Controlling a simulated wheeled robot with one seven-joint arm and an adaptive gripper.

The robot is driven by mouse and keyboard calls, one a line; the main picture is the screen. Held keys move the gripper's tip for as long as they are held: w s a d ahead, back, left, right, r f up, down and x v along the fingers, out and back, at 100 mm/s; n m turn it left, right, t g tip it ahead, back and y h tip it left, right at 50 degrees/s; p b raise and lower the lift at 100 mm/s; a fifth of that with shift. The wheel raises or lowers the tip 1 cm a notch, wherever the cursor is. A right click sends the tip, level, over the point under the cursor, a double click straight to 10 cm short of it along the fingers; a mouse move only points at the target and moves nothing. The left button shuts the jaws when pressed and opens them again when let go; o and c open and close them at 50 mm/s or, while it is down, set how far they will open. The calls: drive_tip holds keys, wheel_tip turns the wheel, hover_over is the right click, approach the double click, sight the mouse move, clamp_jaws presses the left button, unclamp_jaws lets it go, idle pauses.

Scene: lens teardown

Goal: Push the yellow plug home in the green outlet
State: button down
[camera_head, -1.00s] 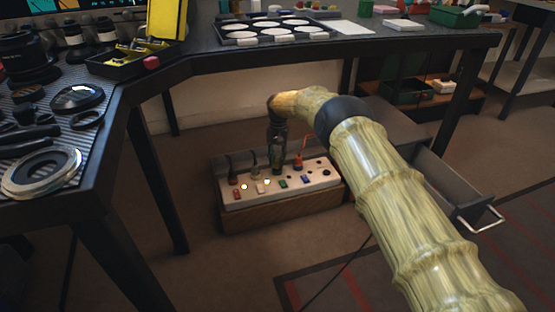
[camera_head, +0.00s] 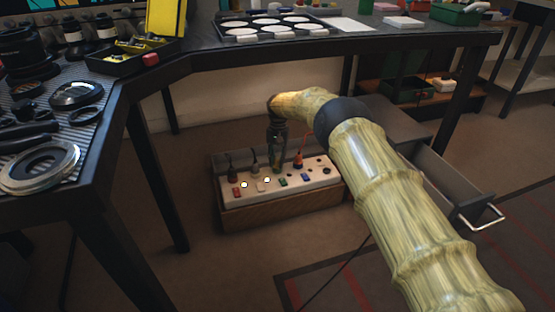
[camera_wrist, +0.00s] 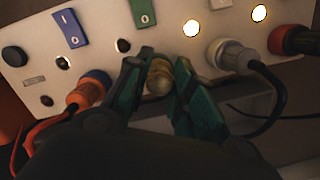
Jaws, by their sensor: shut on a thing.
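The yellow plug (camera_wrist: 159,76) is between the fingers of my gripper (camera_wrist: 163,66) in the wrist view, which is shut on it. The plug points at the pale socket strip near a green switch (camera_wrist: 141,12). The green outlet itself is hidden behind the plug and fingers, so I cannot tell how deep the plug sits. The small lamp (camera_wrist: 123,46) beside the green switch is dark. In the head view my gripper (camera_head: 278,165) reaches down to the strip (camera_head: 322,182), behind the green switch (camera_head: 283,182).
An orange-and-blue plug (camera_wrist: 90,90) sits close beside my gripper; a white plug (camera_wrist: 232,58) and a red plug (camera_wrist: 292,41) are on the other side. Their cables hang nearby. The strip stands in a wooden box (camera_head: 285,212) under the workbench (camera_head: 350,44). An open drawer (camera_head: 440,180) is at right.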

drive_tip(key=shift+f, duration=0.1)
drive_tip(key=c, duration=1.1)
unclamp_jaws()
drive_tip(key=shift+c, duration=0.2)
